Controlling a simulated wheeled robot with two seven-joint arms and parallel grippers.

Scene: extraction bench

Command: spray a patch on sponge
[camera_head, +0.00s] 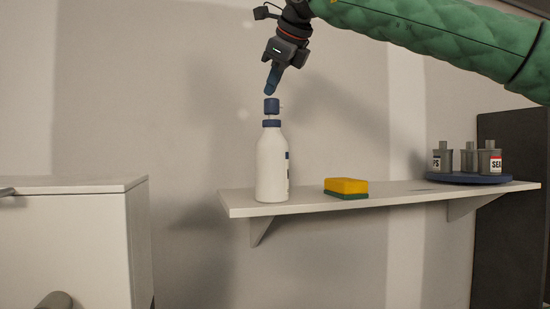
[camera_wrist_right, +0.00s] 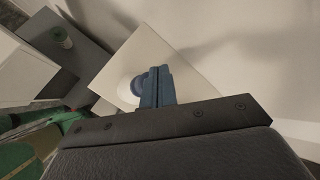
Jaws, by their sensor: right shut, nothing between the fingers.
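A white spray bottle (camera_head: 271,166) with a blue pump head (camera_head: 271,106) stands upright near the left end of the wall shelf. A yellow sponge with a green underside (camera_head: 346,187) lies on the shelf to the right of the bottle. My right gripper (camera_head: 268,92) is shut and empty, its blue fingers pointing down just above the pump head; I cannot tell whether they touch it. In the right wrist view the shut fingers (camera_wrist_right: 158,88) partly hide the bottle (camera_wrist_right: 136,86) below them. My left gripper is not in view.
The white shelf (camera_head: 400,194) runs along the wall. A blue round tray (camera_head: 466,179) with several grey containers (camera_head: 490,160) stands at its right end. A white cabinet (camera_head: 70,240) is at the left, and a dark panel (camera_head: 510,220) at the right.

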